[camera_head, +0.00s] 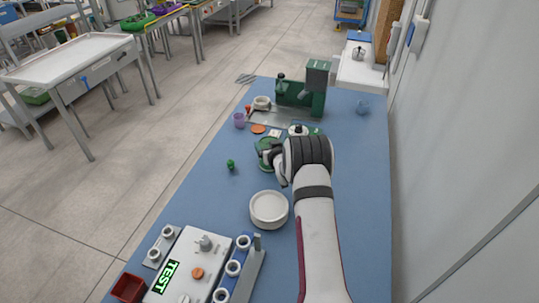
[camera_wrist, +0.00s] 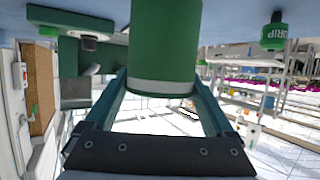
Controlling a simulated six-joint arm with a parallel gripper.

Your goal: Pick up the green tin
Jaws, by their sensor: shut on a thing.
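The green tin (camera_wrist: 165,40) is a green cylinder with a pale band near one end. In the wrist view it fills the space between the two fingers of my gripper (camera_wrist: 160,82), which is shut on it. In the head view my gripper (camera_head: 268,152) is over the middle of the blue table, and my wrist partly covers it. I cannot tell there whether the tin touches the table.
A small green bottle (camera_head: 230,165) stands left of my gripper on the blue table (camera_head: 215,205). A round white dish (camera_head: 269,208) is nearer, and a white test box (camera_head: 190,268) is at front left. A green machine (camera_head: 297,95) and purple cup (camera_head: 239,120) stand beyond.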

